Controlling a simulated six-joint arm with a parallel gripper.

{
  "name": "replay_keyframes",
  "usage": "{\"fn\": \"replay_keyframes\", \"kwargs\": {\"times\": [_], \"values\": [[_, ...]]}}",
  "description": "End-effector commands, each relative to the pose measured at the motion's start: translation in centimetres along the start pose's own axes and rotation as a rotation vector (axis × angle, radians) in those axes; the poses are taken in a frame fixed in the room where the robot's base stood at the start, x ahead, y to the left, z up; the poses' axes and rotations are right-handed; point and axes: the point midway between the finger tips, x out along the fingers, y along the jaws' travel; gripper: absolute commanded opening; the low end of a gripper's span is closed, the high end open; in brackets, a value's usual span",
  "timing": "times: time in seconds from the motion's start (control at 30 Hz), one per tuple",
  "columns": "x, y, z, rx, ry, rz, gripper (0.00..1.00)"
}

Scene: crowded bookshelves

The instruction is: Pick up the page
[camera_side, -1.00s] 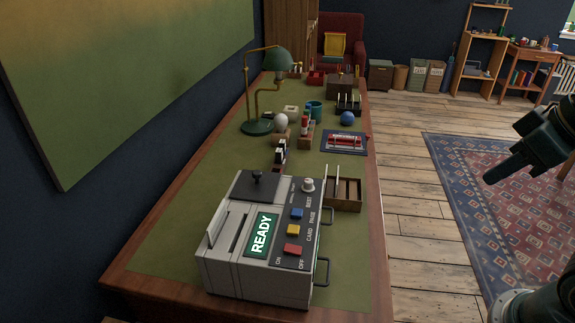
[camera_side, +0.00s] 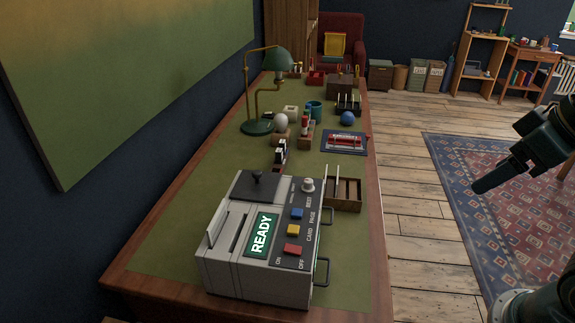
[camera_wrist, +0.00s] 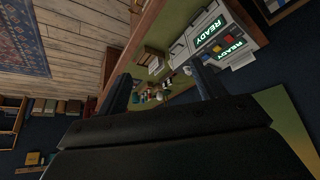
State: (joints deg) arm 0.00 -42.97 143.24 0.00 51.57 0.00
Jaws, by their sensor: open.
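A thin white upright sheet (camera_side: 333,180) stands in a slotted wooden rack (camera_side: 345,208) beside the grey machine; it may be the page. In the wrist view the rack (camera_wrist: 151,56) is small, and I cannot make out the page there. My gripper (camera_side: 482,185) is over the floor and rug side, to the right of the desk and apart from everything on it. In the wrist view its two fingers are spread and empty (camera_wrist: 162,88).
The grey machine (camera_side: 222,272) reads READY and has coloured buttons and side handles. Behind the rack are a blue mat (camera_side: 328,149), a blue ball (camera_side: 347,118) and a green lamp (camera_side: 278,60). Wooden floor (camera_side: 415,190) lies free between desk and rug (camera_side: 520,235).

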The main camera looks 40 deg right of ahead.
Motion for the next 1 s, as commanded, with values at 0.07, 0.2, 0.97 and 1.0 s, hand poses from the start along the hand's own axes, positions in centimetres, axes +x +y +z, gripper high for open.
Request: {"fn": "replay_keyframes", "kwargs": {"times": [0.07,0.2,0.97,1.0], "values": [[0.0,0.0,0.0,0.000,0.000,0.000,0.84],[0.0,0.0,0.0,0.000,0.000,0.000,1.00],[1.0,-3.1,-8.2,-0.153,-0.026,-0.068,1.00],[1.3,-3.5,-9.1,-0.170,-0.029,-0.075,1.00]]}}
